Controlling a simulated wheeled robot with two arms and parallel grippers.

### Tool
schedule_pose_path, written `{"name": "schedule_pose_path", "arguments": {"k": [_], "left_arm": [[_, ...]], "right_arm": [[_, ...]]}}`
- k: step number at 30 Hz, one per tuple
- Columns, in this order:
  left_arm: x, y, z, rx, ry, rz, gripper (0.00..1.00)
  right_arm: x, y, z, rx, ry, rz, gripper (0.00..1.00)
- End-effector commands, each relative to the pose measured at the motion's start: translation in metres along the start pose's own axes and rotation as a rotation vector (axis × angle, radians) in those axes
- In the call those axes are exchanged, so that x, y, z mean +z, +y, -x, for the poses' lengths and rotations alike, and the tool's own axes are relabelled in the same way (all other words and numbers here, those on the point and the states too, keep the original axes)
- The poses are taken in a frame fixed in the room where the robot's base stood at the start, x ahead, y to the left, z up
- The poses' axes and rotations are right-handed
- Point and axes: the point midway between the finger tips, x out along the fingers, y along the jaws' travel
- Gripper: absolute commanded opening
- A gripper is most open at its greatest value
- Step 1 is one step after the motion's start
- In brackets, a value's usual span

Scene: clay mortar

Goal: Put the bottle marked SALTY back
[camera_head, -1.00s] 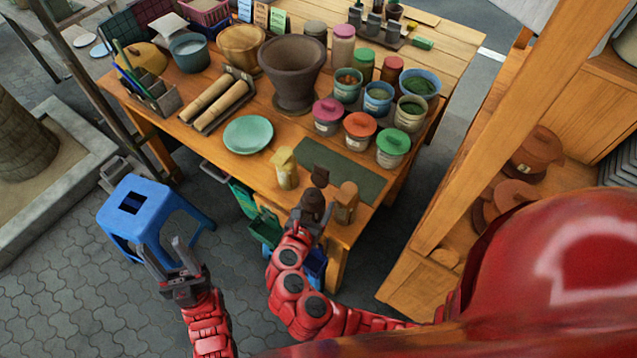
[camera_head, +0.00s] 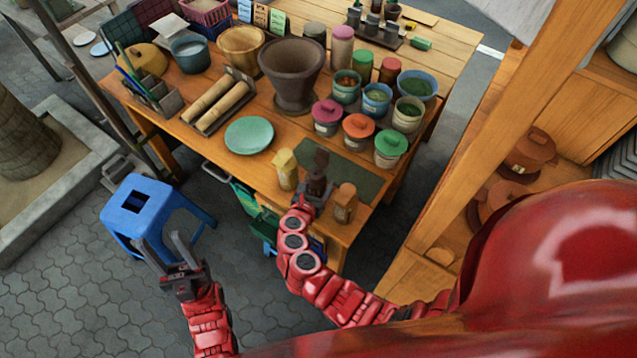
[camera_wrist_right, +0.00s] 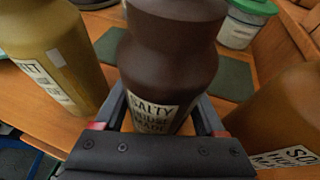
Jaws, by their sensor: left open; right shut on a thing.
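The dark brown bottle marked SALTY (camera_wrist_right: 170,55) stands upright between the fingers of my right gripper (camera_wrist_right: 155,122), which is shut on it; its label faces the wrist camera. In the head view this bottle (camera_head: 321,161) and my right gripper (camera_head: 315,190) are at the table's front edge, between a yellow bottle (camera_head: 286,171) and an amber bottle (camera_head: 345,205). I cannot tell whether the bottle's base touches the table. My left gripper (camera_head: 168,254) is open and empty, off the table near the blue stool.
A dark green mat (camera_head: 362,182) lies just beyond the held bottle. The yellow bottle (camera_wrist_right: 50,50) and the amber bottle, its label starting "SO" (camera_wrist_right: 285,115), flank it closely. Lidded jars (camera_head: 358,131), a green plate (camera_head: 249,135) and a mortar (camera_head: 292,72) stand farther back.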

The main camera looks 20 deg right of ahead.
Motion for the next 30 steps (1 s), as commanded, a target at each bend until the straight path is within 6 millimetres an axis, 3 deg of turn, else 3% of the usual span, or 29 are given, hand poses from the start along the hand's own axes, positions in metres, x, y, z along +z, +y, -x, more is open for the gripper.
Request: {"name": "schedule_pose_path", "arguments": {"k": [7,8,12,23,30], "left_arm": [[0.000,0.000,0.001,0.000,0.000,0.000,0.50],[0.000,0.000,0.001,0.000,0.000,0.000,0.50],[0.000,0.000,0.001,0.000,0.000,0.000,0.50],[0.000,0.000,0.002,0.000,0.000,0.000,0.50],[0.002,0.001,0.011,0.000,0.000,0.000,0.50]], "right_arm": [[-0.001,0.001,-0.001,0.001,-0.003,0.000,0.10],[-0.002,0.001,-0.001,0.001,-0.001,0.000,0.74],[-0.002,0.000,-0.001,0.001,0.000,0.000,0.99],[-0.001,0.001,0.006,0.003,0.000,-0.001,1.00],[-0.003,0.003,0.050,0.011,0.000,-0.003,1.00]]}}
